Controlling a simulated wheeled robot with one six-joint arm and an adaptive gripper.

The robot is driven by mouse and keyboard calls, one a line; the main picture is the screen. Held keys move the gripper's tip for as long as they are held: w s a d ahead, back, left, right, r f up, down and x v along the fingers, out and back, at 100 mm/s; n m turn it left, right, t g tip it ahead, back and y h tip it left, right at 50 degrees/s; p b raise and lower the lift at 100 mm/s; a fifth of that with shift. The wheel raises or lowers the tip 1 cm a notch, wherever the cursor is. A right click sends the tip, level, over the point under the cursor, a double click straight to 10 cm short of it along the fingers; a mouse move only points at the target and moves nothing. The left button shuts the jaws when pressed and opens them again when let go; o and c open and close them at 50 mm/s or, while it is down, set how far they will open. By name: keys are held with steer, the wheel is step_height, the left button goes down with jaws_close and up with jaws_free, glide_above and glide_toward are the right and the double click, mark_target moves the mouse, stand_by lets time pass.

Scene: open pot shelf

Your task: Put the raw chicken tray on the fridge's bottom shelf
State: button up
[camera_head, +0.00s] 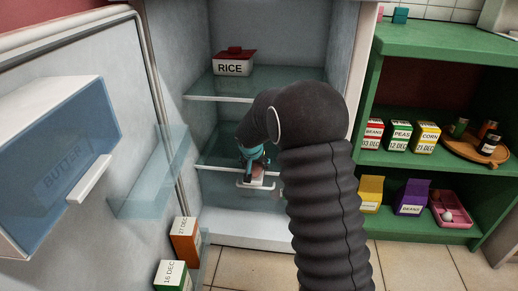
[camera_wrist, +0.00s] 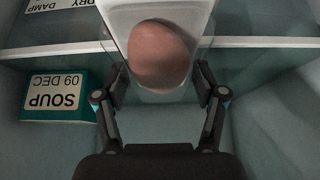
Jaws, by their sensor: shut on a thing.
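The raw chicken tray is a small white tray holding a pink-brown lump of meat. In the wrist view the tray (camera_wrist: 118,18) lies between my two fingers, with the meat (camera_wrist: 158,55) on it. In the head view the tray (camera_head: 250,185) shows just under my gripper (camera_head: 256,168), which is shut on it inside the open fridge. The tray is near the front edge of the lower glass shelf (camera_head: 215,163). I cannot tell whether it touches any surface. My arm hides part of the fridge's right side.
A RICE container (camera_head: 233,65) stands on the upper glass shelf (camera_head: 205,90). A green SOUP box (camera_wrist: 58,95) is beside my gripper in the wrist view. The open fridge door (camera_head: 80,60) is at left, with boxes (camera_head: 185,240) low on it. A green shelf unit (camera_head: 440,50) stands at right.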

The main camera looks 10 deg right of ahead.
steer(key=w+d, duration=0.1)
steer(key=w, duration=0.2)
steer(key=w+d, duration=0.1)
steer(key=w, duration=0.2)
steer(key=w+d, duration=0.1)
steer(key=w, duration=0.2)
steer(key=shift+w+p, duration=0.35)
steer(key=shift+w, duration=0.05)
steer(key=shift+w+f, duration=0.1)
steer(key=shift+f, duration=0.15)
steer(key=shift+f, duration=0.2)
steer(key=o, duration=1.8)
steer(key=shift+r, duration=0.1)
